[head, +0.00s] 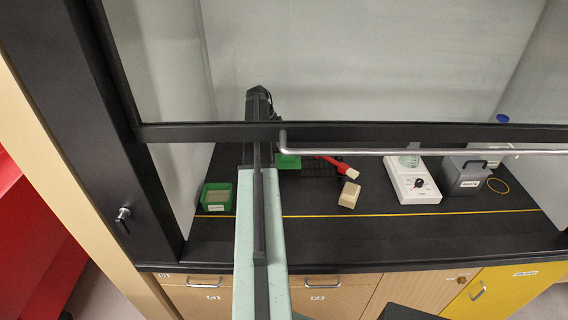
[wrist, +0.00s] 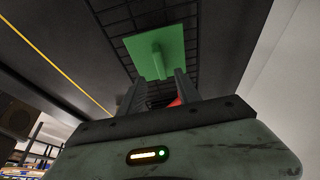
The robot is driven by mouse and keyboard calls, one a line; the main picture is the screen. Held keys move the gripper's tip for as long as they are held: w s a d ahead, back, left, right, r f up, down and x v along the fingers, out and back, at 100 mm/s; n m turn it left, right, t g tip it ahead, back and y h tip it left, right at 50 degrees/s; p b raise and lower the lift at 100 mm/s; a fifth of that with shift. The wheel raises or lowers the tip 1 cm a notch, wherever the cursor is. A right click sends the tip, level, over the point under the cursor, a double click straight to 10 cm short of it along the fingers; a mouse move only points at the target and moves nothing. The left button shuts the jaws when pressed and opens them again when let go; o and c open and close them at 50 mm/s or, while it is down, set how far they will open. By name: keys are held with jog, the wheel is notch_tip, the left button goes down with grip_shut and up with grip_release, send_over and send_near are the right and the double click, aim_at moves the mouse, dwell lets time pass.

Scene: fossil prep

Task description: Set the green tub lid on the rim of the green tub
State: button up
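The green tub lid (head: 289,162) lies on a dark grid rack, just right of my arm in the head view. In the wrist view the lid (wrist: 172,42) is a flat green square with a bar-like handle (wrist: 157,62) facing my gripper. My gripper (wrist: 159,76) is open. Its fingers are apart, with the handle in line with the gap between them; I cannot tell whether the handle is between the tips. The green tub (head: 217,207) stands left of my arm, open at the top, with beige contents and a white label. The head view does not show the fingers clearly.
A red-handled brush (head: 338,164) and a beige block (head: 349,195) are right of the lid. Farther right are a white instrument (head: 413,181) and a grey waste box (head: 463,176). A sash bar (head: 400,133) with a metal handle crosses above the bench. The bench front is clear.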

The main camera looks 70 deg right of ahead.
aim_at(288, 159)
jog(key=shift+f, duration=0.55)
jog(key=b+x, duration=0.5)
jog(key=shift+d+f, duration=0.1)
jog(key=shift+f, duration=0.1)
jog(key=shift+r, duration=0.2)
grip_shut()
